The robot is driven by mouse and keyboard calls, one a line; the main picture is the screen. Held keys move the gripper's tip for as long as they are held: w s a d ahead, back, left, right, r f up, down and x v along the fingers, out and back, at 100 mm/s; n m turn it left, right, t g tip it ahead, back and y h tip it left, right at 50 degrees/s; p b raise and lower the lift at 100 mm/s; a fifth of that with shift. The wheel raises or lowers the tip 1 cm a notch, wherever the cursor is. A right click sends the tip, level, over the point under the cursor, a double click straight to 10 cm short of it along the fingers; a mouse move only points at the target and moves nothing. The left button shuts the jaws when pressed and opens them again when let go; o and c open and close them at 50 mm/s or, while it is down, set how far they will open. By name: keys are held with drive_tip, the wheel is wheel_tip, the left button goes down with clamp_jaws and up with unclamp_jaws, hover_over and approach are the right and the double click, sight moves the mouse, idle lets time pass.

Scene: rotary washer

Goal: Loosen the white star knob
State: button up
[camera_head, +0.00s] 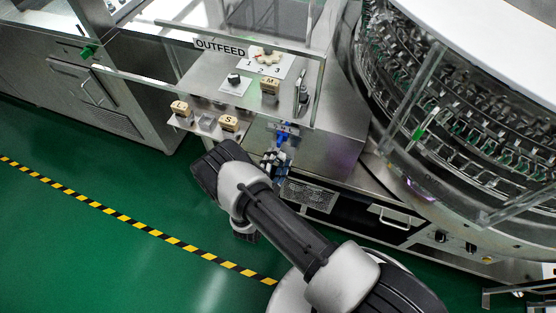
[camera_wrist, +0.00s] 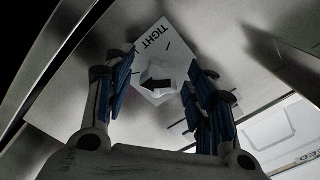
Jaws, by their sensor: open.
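The white star knob (camera_wrist: 160,72) shows in the wrist view on a white plate (camera_wrist: 149,45) marked TIGHT. A black arrow on the knob points left in that picture. My gripper (camera_wrist: 163,80) is open, with its blue-padded fingers on either side of the knob in the picture. I cannot tell how far the fingertips are from the knob or whether they touch it. In the head view my gripper (camera_head: 281,143) is beneath the outfeed shelf, at the front of the machine. I cannot make out the TIGHT plate there.
The round washer carousel (camera_head: 450,120) is at right. Green floor (camera_head: 110,240) is open at left.

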drive_tip(key=shift+s, duration=0.1)
drive_tip(key=v, duration=1.2)
drive_tip(key=shift+r, duration=0.15)
